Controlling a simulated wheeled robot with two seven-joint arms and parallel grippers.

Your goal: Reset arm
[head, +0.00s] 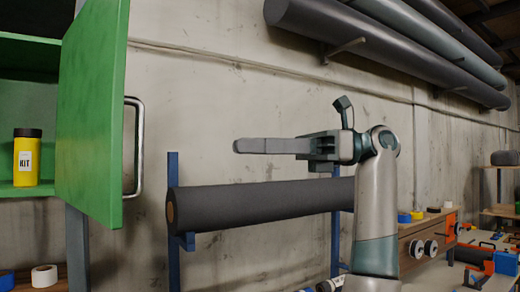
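No object shows at the fingertips. The fingertips are apart from the door and its handle in the picture.
The open green door has a metal handle (134,148). A yellow kit bottle (27,160) stands on the cabinet shelf. A dark roll (260,204) lies on a blue rack below my gripper. Long tubes (350,35) rest on wall brackets above. A cluttered workbench (425,222) stands at right.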

